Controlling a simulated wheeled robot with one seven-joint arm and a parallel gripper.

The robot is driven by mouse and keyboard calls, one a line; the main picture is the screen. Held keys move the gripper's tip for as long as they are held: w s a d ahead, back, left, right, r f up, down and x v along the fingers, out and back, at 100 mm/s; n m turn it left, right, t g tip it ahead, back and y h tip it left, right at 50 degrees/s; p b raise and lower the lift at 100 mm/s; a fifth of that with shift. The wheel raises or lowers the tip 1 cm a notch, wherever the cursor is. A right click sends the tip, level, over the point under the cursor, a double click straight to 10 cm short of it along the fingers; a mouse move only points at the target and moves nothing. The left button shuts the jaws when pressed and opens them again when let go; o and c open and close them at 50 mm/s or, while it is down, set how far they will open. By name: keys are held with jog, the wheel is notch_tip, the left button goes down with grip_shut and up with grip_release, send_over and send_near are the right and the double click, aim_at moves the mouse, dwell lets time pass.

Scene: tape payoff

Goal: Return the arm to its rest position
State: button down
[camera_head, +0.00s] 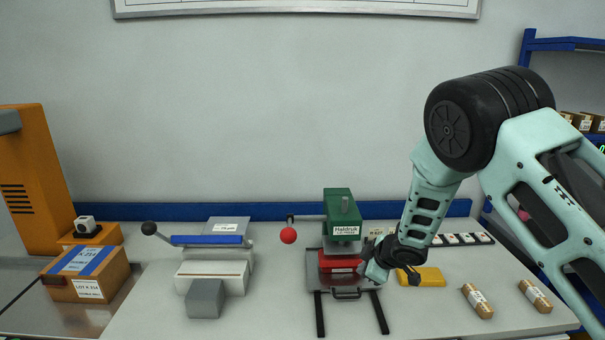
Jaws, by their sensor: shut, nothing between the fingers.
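My gripper (373,272) hangs low at the end of my mint-green arm (432,190). It is just right of the green press (341,214) and over the right side of the press's base. The fingers are small and dark in this view, and they are shut with nothing between them. My arm comes in from the right edge, bends at a large black joint (470,115) and slopes down to the bench. It hides part of the bench behind it.
The green press has a lever with a red knob (288,235). A carton (88,272) sits far left. Open wall space lies above.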

jog(key=s+a+r+m+g+h+b, duration=0.1)
jog(key=s+a+r+m+b, duration=0.25)
jog(key=s+r, duration=0.4)
jog(key=s+r+m+g+h+b, duration=0.1)
jog(key=s+g+b, duration=0.1)
jog(key=s, duration=1.5)
jog(key=s+r+m+g+b, duration=0.1)
jog(key=s+r+g+b, duration=0.1)
jog(key=s, duration=1.5)
jog(key=shift+s+a+g+h, duration=0.15)
jog(key=shift+s+g+h, duration=0.2)
jog(key=shift+g, duration=0.55)
